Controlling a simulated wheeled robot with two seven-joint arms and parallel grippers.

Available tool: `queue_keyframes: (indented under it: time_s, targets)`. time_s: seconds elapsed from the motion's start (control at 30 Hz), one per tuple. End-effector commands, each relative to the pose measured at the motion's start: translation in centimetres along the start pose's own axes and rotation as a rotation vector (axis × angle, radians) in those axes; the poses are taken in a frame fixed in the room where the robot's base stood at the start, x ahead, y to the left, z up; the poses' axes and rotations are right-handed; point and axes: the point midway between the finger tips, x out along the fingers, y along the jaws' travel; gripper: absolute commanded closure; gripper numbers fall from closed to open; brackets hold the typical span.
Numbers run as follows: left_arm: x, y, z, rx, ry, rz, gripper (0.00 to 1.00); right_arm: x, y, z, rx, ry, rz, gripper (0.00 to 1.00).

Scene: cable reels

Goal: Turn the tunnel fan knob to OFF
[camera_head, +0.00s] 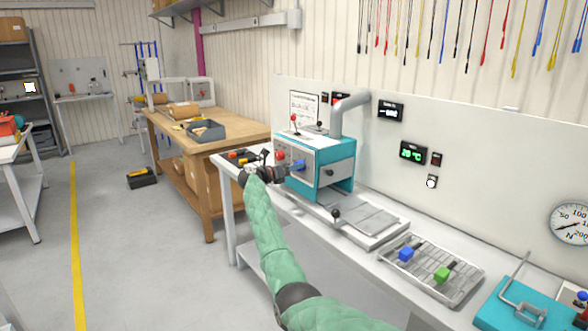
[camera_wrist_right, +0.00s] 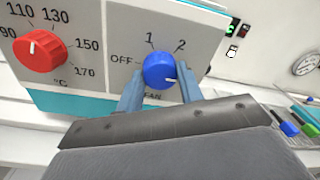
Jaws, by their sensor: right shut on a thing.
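The tunnel fan knob is blue and sits on the grey front panel of a teal machine (camera_head: 336,176). In the wrist view the knob (camera_wrist_right: 158,68) has OFF marked to its left, 1 at upper left and 2 at upper right. Its white mark points right and slightly down, away from OFF. My right gripper (camera_wrist_right: 160,84) is shut on the knob, with one finger on each side. In the head view my right gripper (camera_head: 288,169) reaches the panel, and the knob (camera_head: 300,165) shows just beyond it. My left gripper is not in view.
A tray (camera_head: 432,270) with blue and green pieces lies right on the white bench. A wooden table (camera_head: 208,150) stands behind.

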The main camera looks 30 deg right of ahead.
Motion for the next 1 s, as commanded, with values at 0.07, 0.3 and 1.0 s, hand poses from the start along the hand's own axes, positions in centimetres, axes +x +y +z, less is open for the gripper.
queue_keyframes:
  time_s: [0.07,0.3,1.0]
  targets:
    - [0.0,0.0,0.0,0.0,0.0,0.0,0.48,0.0,0.0,0.0,-0.005,0.0,0.0,0.86]
    - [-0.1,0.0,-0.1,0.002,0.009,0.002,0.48,-0.1,0.1,-0.1,-0.076,-0.002,0.0,0.86]
    - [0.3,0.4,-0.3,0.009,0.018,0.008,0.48,-0.1,0.0,0.0,-0.674,-0.025,-0.01,0.86]
